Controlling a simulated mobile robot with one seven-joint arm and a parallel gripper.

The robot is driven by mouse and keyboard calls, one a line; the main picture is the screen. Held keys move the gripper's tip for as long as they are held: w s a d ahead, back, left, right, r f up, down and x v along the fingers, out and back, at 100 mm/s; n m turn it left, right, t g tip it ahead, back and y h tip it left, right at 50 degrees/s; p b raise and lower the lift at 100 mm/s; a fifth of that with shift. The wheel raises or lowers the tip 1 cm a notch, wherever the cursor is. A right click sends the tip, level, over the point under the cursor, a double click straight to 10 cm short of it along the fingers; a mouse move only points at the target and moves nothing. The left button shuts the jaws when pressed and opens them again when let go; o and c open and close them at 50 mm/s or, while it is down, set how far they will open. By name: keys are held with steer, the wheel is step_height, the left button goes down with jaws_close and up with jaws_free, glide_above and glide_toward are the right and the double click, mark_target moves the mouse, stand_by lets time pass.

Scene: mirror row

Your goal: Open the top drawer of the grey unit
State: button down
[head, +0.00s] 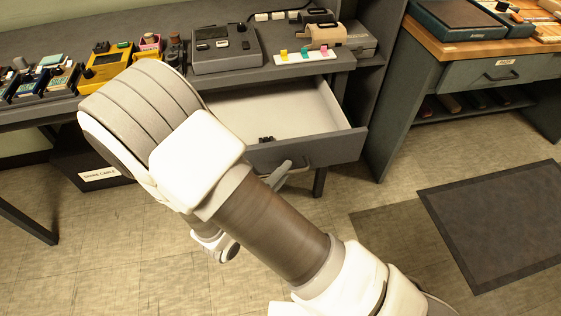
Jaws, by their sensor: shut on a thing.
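The grey unit (347,58) is a dark grey bench along the back. Its top drawer (343,146) is pulled well out, showing a pale interior with a small dark object (266,139) near the front. A curved grey handle (306,168) is on the drawer front. My gripper (288,168) is at this handle and shut on it. My arm crosses in front and hides the drawer's left side and much of the gripper.
Devices crowd the benchtop, including a grey box with a knob (225,46) and a yellow one (108,68). A wooden-topped workbench (450,45) stands right. A dark mat (500,225) lies on the floor. A black box (92,168) sits under the bench.

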steer(key=shift+s+d, duration=0.15)
steer(key=shift+s, duration=0.4)
steer(key=c, duration=0.9)
jaws_free()
steer(key=p+v, duration=0.2)
steer(key=v, duration=1.5)
steer(key=shift+s+p, duration=0.2)
steer(key=shift+p, duration=0.2)
steer(key=shift+r, duration=0.1)
